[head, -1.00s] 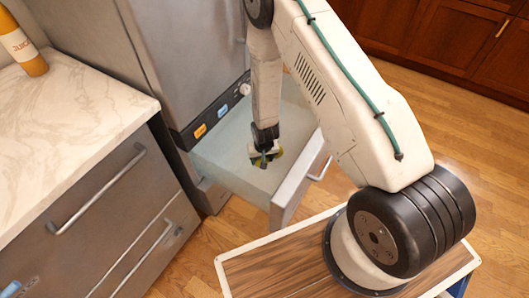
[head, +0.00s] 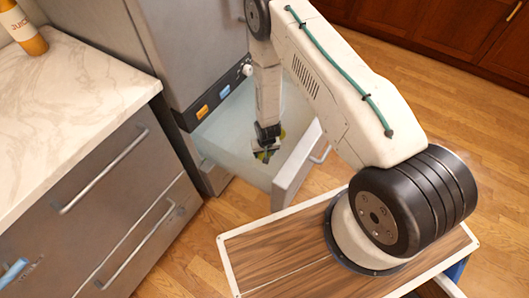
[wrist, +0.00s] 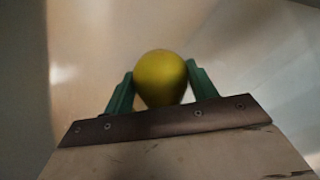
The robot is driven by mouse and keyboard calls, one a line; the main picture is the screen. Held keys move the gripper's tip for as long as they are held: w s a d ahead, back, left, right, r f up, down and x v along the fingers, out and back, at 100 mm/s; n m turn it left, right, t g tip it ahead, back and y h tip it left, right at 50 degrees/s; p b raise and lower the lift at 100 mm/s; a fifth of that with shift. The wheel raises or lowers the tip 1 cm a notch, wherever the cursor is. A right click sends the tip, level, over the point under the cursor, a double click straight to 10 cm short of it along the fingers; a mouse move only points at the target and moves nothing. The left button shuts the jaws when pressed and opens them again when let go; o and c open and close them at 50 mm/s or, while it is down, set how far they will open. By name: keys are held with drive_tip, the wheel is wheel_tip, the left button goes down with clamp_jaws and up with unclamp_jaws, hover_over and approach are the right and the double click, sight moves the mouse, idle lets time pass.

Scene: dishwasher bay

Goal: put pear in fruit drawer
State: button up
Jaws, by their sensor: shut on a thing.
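The pear (wrist: 160,78) is yellow-green and sits between the green fingers of my gripper (wrist: 160,92) in the wrist view. The gripper is shut on it. In the head view my gripper (head: 264,153) points down inside the open fruit drawer (head: 291,170), and only a little of the pear shows beside the fingers. The drawer is pulled out from the grey fridge (head: 190,50) and has pale, translucent walls. I cannot tell whether the pear touches the drawer floor.
An orange tag (head: 202,111) and a blue tag (head: 224,91) are on the strip above the drawer. A marble counter (head: 70,105) with a juice bottle (head: 22,28) stands at the left. Wood floor (head: 455,110) is clear at the right.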

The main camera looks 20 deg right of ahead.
drive_tip(key=o, duration=1.2)
drive_tip(key=shift+c, duration=0.2)
drive_tip(key=shift+r, duration=0.1)
drive_tip(key=s+d+r+n, duration=0.1)
drive_tip(key=s+r, duration=0.2)
drive_tip(key=r, duration=2)
drive_tip(key=s+r, duration=0.2)
drive_tip(key=r, duration=2.2)
drive_tip(key=s+d+r, duration=0.1)
drive_tip(key=s+r, duration=0.7)
drive_tip(key=s, duration=0.4)
drive_tip(key=s+d+r, duration=0.1)
drive_tip(key=s+r, duration=0.8)
drive_tip(key=s, duration=0.3)
drive_tip(key=shift+s+n+g, duration=0.3)
drive_tip(key=shift+s+n, duration=0.1)
